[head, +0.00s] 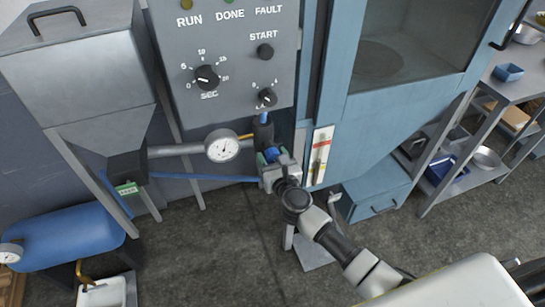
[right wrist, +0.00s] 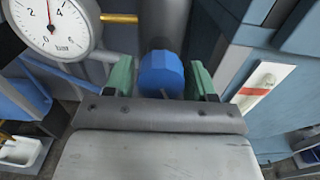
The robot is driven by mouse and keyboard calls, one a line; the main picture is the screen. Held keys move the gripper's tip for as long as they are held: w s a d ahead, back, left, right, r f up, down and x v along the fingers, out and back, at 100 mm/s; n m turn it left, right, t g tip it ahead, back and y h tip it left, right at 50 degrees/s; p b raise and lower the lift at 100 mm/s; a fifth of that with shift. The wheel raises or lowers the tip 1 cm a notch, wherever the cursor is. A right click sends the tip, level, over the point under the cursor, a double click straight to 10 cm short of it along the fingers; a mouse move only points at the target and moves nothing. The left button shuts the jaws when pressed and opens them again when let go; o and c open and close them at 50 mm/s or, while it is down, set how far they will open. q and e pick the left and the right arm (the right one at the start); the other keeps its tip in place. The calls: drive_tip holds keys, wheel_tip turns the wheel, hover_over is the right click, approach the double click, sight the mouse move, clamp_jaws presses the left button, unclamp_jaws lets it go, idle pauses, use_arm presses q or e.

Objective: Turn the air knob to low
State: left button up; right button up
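A blue faceted knob (right wrist: 161,74) sits at the lower end of a dark upright regulator body (head: 263,132). It also shows in the head view (head: 272,154), partly hidden by my gripper. My right gripper (right wrist: 162,80) has its green fingertips on either side of the knob, with visible gaps, so it is open. A round pressure gauge (head: 222,146) is on the pipe to the left; in the right wrist view the gauge (right wrist: 52,24) reads in bar, its needle between 2 and 4. My left gripper is not in view.
The grey control panel (head: 180,60) above carries a SEC dial (head: 207,78), a START button (head: 265,51) and a small black knob (head: 266,97). A flow tube (head: 320,156) is just right of the gripper. A blue cabinet (head: 335,100) stands to the right.

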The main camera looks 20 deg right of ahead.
drive_tip(key=c, duration=0.6)
